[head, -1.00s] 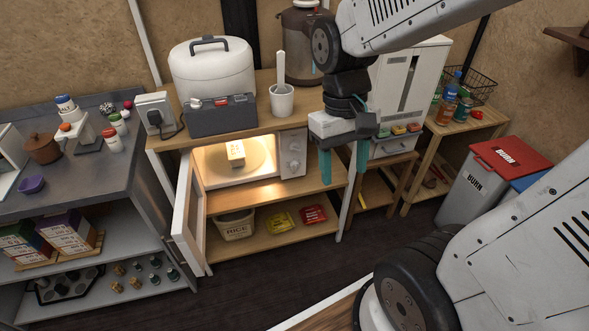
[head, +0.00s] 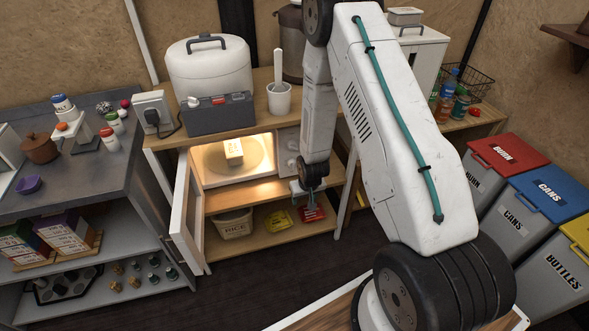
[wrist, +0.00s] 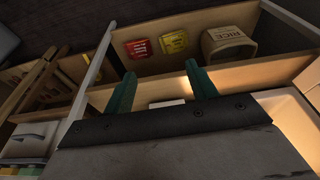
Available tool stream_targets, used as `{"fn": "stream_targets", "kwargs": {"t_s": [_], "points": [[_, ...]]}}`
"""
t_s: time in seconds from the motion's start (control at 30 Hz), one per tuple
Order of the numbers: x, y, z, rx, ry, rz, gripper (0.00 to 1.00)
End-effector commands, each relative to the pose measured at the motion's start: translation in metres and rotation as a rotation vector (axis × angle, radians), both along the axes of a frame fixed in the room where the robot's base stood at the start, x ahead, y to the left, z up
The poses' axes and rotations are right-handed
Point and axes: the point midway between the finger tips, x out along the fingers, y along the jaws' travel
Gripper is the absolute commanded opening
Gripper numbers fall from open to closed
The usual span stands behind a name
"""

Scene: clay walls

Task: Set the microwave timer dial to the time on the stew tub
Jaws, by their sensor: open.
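The microwave (head: 266,183) stands on the shelf with its door (head: 189,215) swung open and its inside lit. A small pale tub (head: 233,150) with dark marks sits on the plate inside; I cannot read the marks, nor tell if this is the stew tub. The dial panel (head: 288,145) is at the microwave's right, partly covered by my arm, with round dials showing. My gripper (head: 312,202) is low, in front of the shelf edge just right of the microwave. In the wrist view its teal fingers (wrist: 160,88) are apart with nothing clearly held; the lit inside shows at lower right.
Below are a RICE bin (head: 233,223), a yellow packet (head: 277,220) and a red packet (head: 311,214). Above the microwave are a grey box (head: 218,114) and a white cup (head: 279,98). Open floor (head: 285,270) lies in front.

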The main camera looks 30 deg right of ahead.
Motion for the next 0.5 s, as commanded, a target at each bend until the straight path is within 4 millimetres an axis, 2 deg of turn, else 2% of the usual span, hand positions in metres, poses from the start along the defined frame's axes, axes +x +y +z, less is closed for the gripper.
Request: {"fn": "stream_targets", "kwargs": {"t_s": [0.03,0.1,0.2,0.3,0.4,0.47,0.5], "points": [[0.002,-0.003,-0.027,-0.006,-0.041,-0.005,0.57],[0.010,-0.008,-0.058,-0.020,-0.126,-0.011,0.57],[0.020,-0.014,-0.096,-0.043,-0.269,-0.018,0.57],[0.029,-0.020,-0.124,-0.074,-0.447,-0.025,0.57],[0.043,-0.025,-0.130,-0.111,-0.654,-0.028,0.57],[0.054,-0.027,-0.122,-0.135,-0.786,-0.028,0.57],[0.063,-0.029,-0.110,-0.150,-0.874,-0.026,0.57]]}}
